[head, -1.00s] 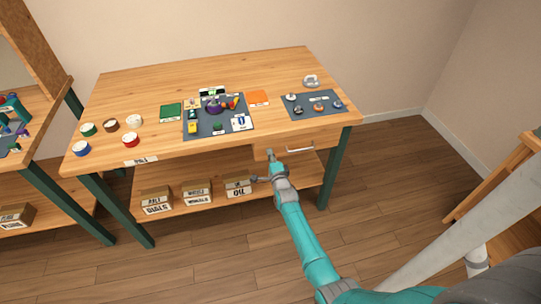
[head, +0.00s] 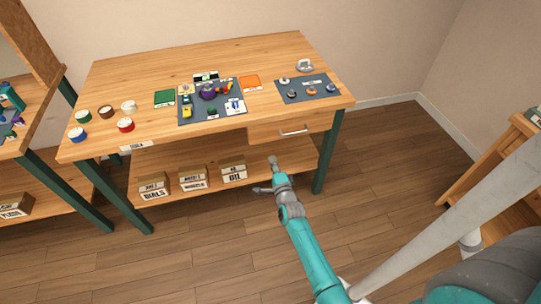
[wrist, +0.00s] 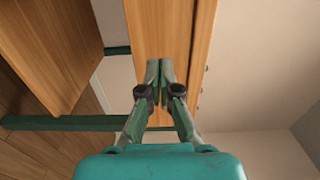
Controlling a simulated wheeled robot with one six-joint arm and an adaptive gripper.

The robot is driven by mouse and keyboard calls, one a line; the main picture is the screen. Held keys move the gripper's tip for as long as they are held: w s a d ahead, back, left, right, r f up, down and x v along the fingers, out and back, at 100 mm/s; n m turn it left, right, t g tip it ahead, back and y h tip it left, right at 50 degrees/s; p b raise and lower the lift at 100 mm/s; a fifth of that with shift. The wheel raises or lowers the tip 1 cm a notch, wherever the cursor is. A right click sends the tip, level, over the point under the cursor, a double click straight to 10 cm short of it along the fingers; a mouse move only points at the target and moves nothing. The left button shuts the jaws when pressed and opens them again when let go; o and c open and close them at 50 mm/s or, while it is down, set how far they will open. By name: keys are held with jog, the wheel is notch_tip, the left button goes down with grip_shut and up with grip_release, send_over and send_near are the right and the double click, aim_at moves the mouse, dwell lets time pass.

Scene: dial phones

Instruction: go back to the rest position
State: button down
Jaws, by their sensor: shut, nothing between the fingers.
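My gripper (head: 268,174) is in front of the workbench (head: 215,60), low beside its lower shelf, at the end of my teal arm. In the wrist view my gripper (wrist: 160,66) has its two fingers together with nothing between them. Behind the fingers in that view is a wooden surface of the bench (wrist: 165,25). Nothing is held, and the fingers look apart from the bench.
On the bench top are a dark mat (head: 208,112) with small parts, a second mat (head: 305,95), and several round cups, one red (head: 125,125). A drawer (head: 262,132) is at the front right. Labelled boxes (head: 192,179) line the shelf. Open floor (head: 220,255) lies in front.

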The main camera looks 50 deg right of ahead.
jog(key=shift+s+a, duration=0.2)
jog(key=shift+s, duration=0.1)
jog(key=s+a+n+y, duration=0.4)
jog(key=s+a+n, duration=0.7)
jog(key=s+a, duration=0.95)
jog(key=s+a+r+n+y, duration=0.2)
jog(key=s+a+r+n, duration=0.2)
jog(key=s+r, duration=0.5)
jog(key=s+a+r+n+y, duration=0.3)
jog(key=s+a+r+n, duration=0.2)
jog(key=s+r+n, duration=0.4)
jog(key=shift+s+r+g, duration=0.15)
jog(key=shift+s+g, duration=0.15)
jog(key=shift+s, duration=0.45)
